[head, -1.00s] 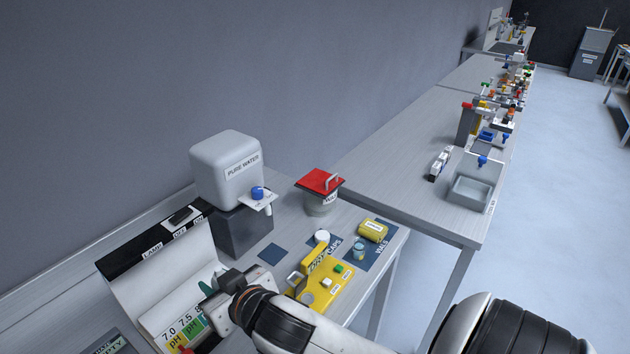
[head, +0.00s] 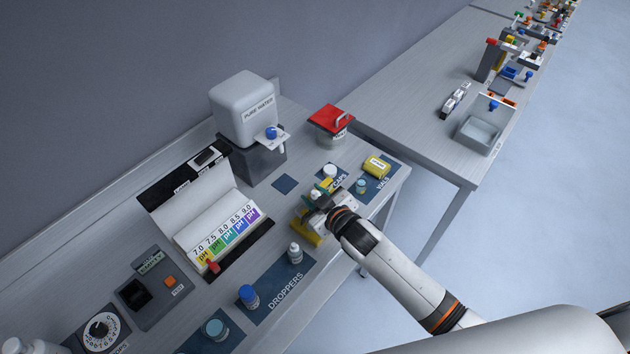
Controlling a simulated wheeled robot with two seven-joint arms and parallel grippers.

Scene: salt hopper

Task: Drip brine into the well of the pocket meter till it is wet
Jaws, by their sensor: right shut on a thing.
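The yellow pocket meter (head: 307,233) lies on the bench, largely hidden under my right gripper; its well is not visible. My right gripper (head: 319,200) is over the meter, shut on a small dropper with a teal top (head: 316,188). The dropper's tip is hidden, so I cannot tell whether it touches the meter or whether any liquid is in the well. My left gripper is not in view.
A droppers mat (head: 283,296) at the front holds a white bottle (head: 295,253) and a blue-capped bottle (head: 249,296). A pH colour chart (head: 228,233) stands left of the meter. Behind are a pure water tank (head: 243,108) and a red-lidded pot (head: 330,121).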

